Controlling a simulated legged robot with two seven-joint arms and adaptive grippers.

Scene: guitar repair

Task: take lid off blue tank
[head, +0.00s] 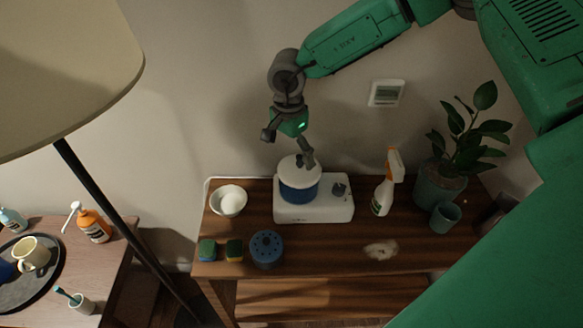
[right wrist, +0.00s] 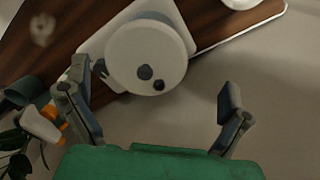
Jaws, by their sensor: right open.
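The blue tank (head: 300,191) stands on a white appliance (head: 325,211) with a dark knob at its right. Its white lid (head: 294,169) sits on top and also shows in the right wrist view (right wrist: 135,50), with two dark round spots on it. My right gripper (head: 288,148) is open above the lid, and its right finger is close to the lid's edge; I cannot tell whether it touches. In the right wrist view, the fingers (right wrist: 147,98) are wide apart with nothing between them, and the lid is beyond them. My left gripper is not in view.
A white bowl (head: 228,201) stands left of the appliance, and a spray bottle (head: 383,193) and a potted plant (head: 440,186) stand to its right. A blue perforated canister (head: 267,248) and two sponges (head: 219,250) are in front. A lamp shade (head: 70,60) fills the upper left.

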